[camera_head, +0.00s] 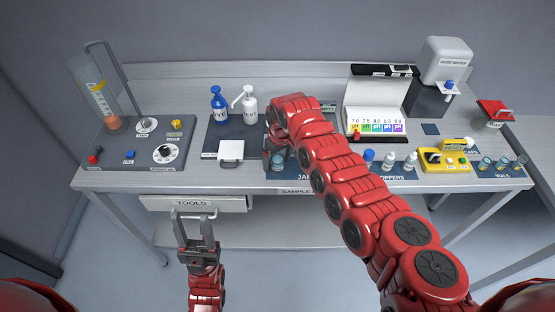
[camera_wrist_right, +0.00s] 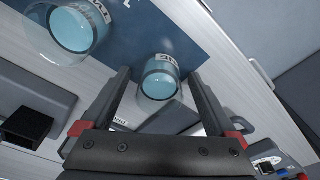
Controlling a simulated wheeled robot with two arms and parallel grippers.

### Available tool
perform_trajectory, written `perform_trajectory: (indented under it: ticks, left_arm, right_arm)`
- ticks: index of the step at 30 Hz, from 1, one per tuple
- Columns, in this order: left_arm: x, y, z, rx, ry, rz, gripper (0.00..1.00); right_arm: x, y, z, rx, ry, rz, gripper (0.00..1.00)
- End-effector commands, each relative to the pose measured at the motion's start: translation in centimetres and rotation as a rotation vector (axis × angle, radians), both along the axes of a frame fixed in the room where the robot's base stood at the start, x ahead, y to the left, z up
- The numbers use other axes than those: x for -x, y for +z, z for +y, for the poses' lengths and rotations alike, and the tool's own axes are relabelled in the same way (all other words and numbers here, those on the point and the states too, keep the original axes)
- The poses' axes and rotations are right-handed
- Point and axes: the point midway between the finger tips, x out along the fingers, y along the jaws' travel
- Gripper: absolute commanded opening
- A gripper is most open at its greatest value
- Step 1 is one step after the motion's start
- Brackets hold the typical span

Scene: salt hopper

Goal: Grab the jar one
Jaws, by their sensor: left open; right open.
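A second, similar jar (camera_wrist_right: 78,30) is at the upper left, outside the fingers. In the head view, a jar (camera_head: 277,163) shows partly beside my right arm, which hides the right gripper. My left gripper (camera_head: 194,214) is open and empty before the bench.
On the bench (camera_head: 235,182) are a control panel (camera_head: 130,148) at the left, blue (camera_head: 218,108) and white (camera_head: 249,106) pump bottles, dropper bottles (camera_head: 388,162), a yellow device (camera_head: 452,160) and vials (camera_head: 503,164). A tools drawer (camera_head: 190,203) is below.

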Motion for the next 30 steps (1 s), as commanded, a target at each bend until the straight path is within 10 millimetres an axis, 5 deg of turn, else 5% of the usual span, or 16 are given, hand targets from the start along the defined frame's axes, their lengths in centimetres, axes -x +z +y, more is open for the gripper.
perform_trajectory:
  ticks: [2,16,30]
  left_arm:
    - [0.00,-0.01,0.00,0.000,0.000,0.000,0.50]
    - [0.00,0.00,0.00,0.000,0.000,0.000,0.50]
    - [0.00,-0.82,0.00,0.000,0.000,0.000,0.50]
  right_arm:
    - [0.00,-0.01,-0.02,0.000,0.000,0.000,0.84]
    - [-0.01,0.01,-0.04,0.000,-0.001,0.000,0.00]
    - [-0.25,0.94,-0.09,-0.002,-0.002,-0.007,0.00]
